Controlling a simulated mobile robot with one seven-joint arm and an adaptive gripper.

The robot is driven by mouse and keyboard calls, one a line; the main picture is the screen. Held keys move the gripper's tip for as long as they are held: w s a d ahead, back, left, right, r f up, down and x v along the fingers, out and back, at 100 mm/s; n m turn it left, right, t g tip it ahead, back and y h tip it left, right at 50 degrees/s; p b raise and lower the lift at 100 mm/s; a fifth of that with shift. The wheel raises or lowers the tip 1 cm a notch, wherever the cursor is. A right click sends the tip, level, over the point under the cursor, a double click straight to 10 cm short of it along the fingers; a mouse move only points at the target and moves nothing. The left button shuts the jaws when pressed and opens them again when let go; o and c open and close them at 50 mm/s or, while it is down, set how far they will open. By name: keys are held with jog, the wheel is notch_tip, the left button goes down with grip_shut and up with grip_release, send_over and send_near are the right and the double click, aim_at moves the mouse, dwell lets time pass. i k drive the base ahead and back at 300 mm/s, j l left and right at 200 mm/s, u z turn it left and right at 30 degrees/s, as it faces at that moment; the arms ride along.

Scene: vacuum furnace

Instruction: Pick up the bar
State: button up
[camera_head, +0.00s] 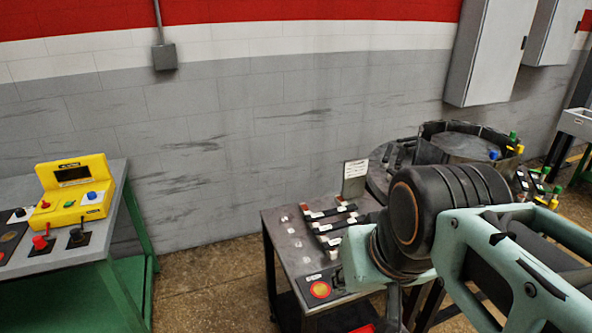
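Several short dark bars (332,226) with pale and red-brown end pieces lie in a row on a dark metal table (284,232) at the centre right. I cannot tell which of them is the task's bar. My arm reaches in from the right, in front of the table's right part, and hides some of its top. My gripper cannot be made out; the arm's far end is hidden behind its own links or below the picture's edge.
A small upright sign (354,178) stands at the table's back. A round furnace vessel (465,143) stands behind my arm. A yellow control box (75,190) sits on the left bench (115,175). Floor shows between bench and table.

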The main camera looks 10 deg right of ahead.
aim_at(310, 217)
jog(key=j+z, duration=0.3)
jog(key=j, duration=0.45)
jog(key=j+z, duration=0.35)
jog(key=j, duration=0.4)
jog(key=i+j+z, duration=0.2)
jog(key=j, duration=0.15)
jog(key=j+z, duration=0.2)
jog(key=j, duration=0.2)
jog(key=i+j+z, duration=0.2)
jog(key=j, duration=0.15)
jog(key=i+j+z, duration=0.15)
jog(key=j, duration=0.2)
